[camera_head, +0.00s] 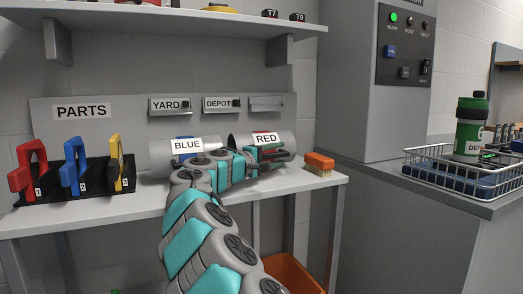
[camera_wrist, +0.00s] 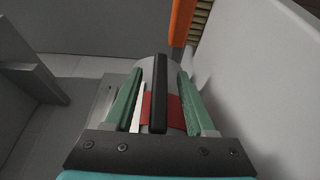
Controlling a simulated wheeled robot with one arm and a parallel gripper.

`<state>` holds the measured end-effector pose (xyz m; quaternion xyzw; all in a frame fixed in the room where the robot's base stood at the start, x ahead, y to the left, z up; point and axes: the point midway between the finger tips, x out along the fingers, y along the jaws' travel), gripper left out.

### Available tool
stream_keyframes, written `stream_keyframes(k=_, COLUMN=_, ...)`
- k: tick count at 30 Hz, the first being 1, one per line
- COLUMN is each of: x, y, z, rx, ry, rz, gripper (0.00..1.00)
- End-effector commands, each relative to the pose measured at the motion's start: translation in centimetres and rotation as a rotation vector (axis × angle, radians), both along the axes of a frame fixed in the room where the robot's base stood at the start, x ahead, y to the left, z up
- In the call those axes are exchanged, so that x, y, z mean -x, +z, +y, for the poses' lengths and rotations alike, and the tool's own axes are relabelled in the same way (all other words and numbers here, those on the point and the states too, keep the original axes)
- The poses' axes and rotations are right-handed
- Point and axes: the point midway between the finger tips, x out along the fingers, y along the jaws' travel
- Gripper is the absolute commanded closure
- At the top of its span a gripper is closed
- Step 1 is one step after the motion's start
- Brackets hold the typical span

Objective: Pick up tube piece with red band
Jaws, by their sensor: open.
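The tube piece with the red band (camera_wrist: 174,112) is a grey cylinder with a black bar (camera_wrist: 158,95) along its top. I cannot tell whether the fingers touch the tube. A second grey tube, labelled BLUE (camera_head: 160,157), lies to its left, partly behind my arm.
An orange brush (camera_head: 319,161) lies just right of the red tube. A rack of red, blue and yellow handled pieces (camera_head: 95,187) stands at left. A parts backboard (camera_head: 120,130) rises close behind. A wire basket (camera_head: 465,170) with a green bottle (camera_head: 470,128) stands at right.

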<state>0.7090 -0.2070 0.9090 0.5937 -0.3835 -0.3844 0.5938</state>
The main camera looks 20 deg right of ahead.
Motion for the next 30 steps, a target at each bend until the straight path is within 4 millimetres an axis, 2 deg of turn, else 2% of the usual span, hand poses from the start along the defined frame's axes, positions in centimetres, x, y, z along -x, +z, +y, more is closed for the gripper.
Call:
stream_keyframes(k=4, x=0.01, y=0.04, z=0.09, rx=0.001, ry=0.001, rz=0.0, gripper=0.47)
stream_keyframes(k=18, x=0.02, y=0.04, z=0.14, rx=0.001, ry=0.001, rz=0.0, gripper=1.0)
stream_keyframes(k=30, x=0.02, y=0.03, z=0.16, rx=0.0, ry=0.001, rz=-0.001, gripper=1.0)
